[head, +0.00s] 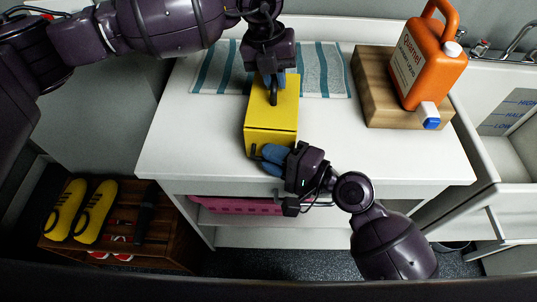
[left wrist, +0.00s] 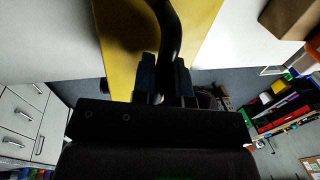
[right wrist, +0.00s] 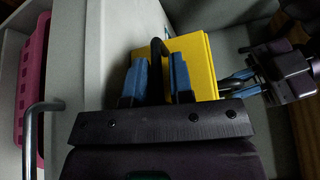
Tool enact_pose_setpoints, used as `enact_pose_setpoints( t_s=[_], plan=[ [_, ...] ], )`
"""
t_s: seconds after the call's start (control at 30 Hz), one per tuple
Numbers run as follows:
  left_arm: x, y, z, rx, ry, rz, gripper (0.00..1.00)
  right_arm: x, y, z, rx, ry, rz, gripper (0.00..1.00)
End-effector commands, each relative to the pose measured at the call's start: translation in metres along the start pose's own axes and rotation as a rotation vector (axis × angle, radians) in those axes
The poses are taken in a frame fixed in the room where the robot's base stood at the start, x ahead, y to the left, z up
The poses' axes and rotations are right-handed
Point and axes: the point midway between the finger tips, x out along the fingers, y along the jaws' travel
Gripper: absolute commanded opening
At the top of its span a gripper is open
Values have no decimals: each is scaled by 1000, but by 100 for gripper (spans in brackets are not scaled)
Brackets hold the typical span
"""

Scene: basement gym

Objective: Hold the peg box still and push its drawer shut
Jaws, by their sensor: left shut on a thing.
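The yellow peg box (head: 262,112) stands on the white counter, with a black handle (head: 273,93) on top. My left gripper (head: 273,80) is shut on this handle, which runs between its blue fingers in the left wrist view (left wrist: 166,75). The drawer's front (right wrist: 200,60) faces the counter's near edge. A dark seam crosses the front near its top; I cannot tell how far out the drawer stands. My right gripper (head: 268,158) is at this front, its fingers open on either side of the black drawer handle (right wrist: 158,50), with a gap between them in the right wrist view.
A striped towel (head: 215,70) lies behind the box. An orange jug (head: 425,60) stands on a wooden board (head: 375,85) at the right. A pink basket (head: 235,206) is below the counter. Yellow shoes (head: 80,210) sit on a low rack at left. Counter either side of the box is clear.

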Motion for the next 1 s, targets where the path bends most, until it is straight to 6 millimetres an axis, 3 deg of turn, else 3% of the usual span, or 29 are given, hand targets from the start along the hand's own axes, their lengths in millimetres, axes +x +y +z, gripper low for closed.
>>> enact_pose_setpoints(
  t_s=[0.4, 0.6, 1.0],
  plan=[
    [1, 1, 0, 0, 0, 2, 0, -74, 3, 1, 2, -1, 9, 21],
    [1, 1, 0, -1, -1, 1, 0, -99, 3, 0, 3, -1, 8, 21],
    [0, 1, 1, -1, -2, 1, 0, -110, 2, 1, 3, -2, 5, 21]
  ],
)
